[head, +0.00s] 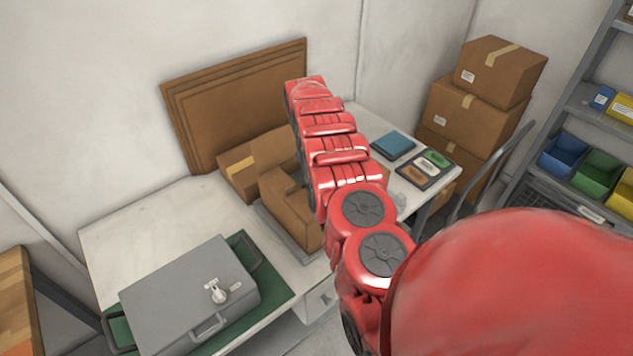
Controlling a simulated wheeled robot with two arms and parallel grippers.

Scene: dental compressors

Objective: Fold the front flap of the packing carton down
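A brown carton (287,215), which looks like the packing carton, stands on a grey plate on the white table. My red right arm passes in front of it and hides its right part. Its visible upper edge is stepped, and I cannot make out the front flap or its angle. The arm comes in from the lower right and reaches up over the table. My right gripper is hidden behind the arm, so its hold and its distance to the carton do not show. My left gripper is outside the view.
A closed carton with yellow tape (243,168) lies behind, before flat cardboard sheets (240,95) against the wall. A grey case (190,292) sits on a green mat at front left. A blue item (393,145) and a dark tray (410,174) lie right. Stacked boxes (470,115) stand beyond.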

